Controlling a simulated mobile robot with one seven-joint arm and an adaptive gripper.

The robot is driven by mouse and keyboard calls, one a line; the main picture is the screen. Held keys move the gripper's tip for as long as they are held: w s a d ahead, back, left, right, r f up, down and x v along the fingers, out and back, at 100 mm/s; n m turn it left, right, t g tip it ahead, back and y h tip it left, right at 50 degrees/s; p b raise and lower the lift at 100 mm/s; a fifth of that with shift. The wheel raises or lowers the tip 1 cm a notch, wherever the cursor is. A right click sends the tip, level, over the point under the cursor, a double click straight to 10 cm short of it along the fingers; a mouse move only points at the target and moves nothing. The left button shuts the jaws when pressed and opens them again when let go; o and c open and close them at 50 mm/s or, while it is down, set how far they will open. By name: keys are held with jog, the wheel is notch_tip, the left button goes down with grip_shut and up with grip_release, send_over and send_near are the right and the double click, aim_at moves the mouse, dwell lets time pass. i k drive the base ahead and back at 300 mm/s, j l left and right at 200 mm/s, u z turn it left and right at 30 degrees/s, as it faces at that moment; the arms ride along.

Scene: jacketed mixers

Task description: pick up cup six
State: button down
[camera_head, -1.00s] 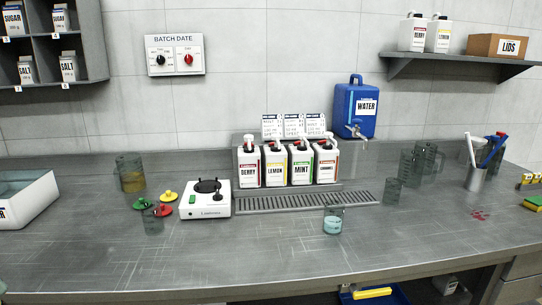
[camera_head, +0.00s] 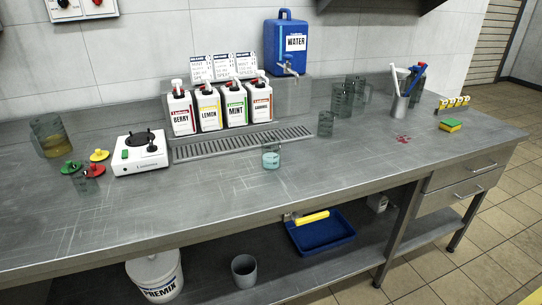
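I cannot read a number on any cup, so I cannot tell which is cup six. A clear grey cup with pale blue content (camera_head: 271,158) stands on the counter in front of the drip grate. An empty-looking clear cup (camera_head: 326,124) stands right of the grate. Taller clear vessels (camera_head: 342,100) stand behind it, overlapping. A small clear cup (camera_head: 86,182) stands at the left by the coloured lids. A jug with amber liquid (camera_head: 50,138) stands at the far left. An opaque grey cup (camera_head: 244,270) is on the lower shelf. My gripper is not in view.
A utensil holder (camera_head: 400,108), yellow numbered tags (camera_head: 454,102) and a sponge (camera_head: 450,125) are at right. Below are a blue tray (camera_head: 322,232) and a PREMIX bucket (camera_head: 155,277). The counter front is mostly clear.

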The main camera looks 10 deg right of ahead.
aim_at(271, 154)
jog(key=i+l+u, duration=0.1)
jog(key=u, duration=0.6)
jog(key=i+l+u, duration=0.1)
jog(key=l+u, duration=0.25)
jog(key=l, duration=0.2)
jog(key=l+u, duration=0.35)
jog(key=l, duration=0.2)
jog(key=l+u, duration=0.1)
jog(key=l, duration=1.5)
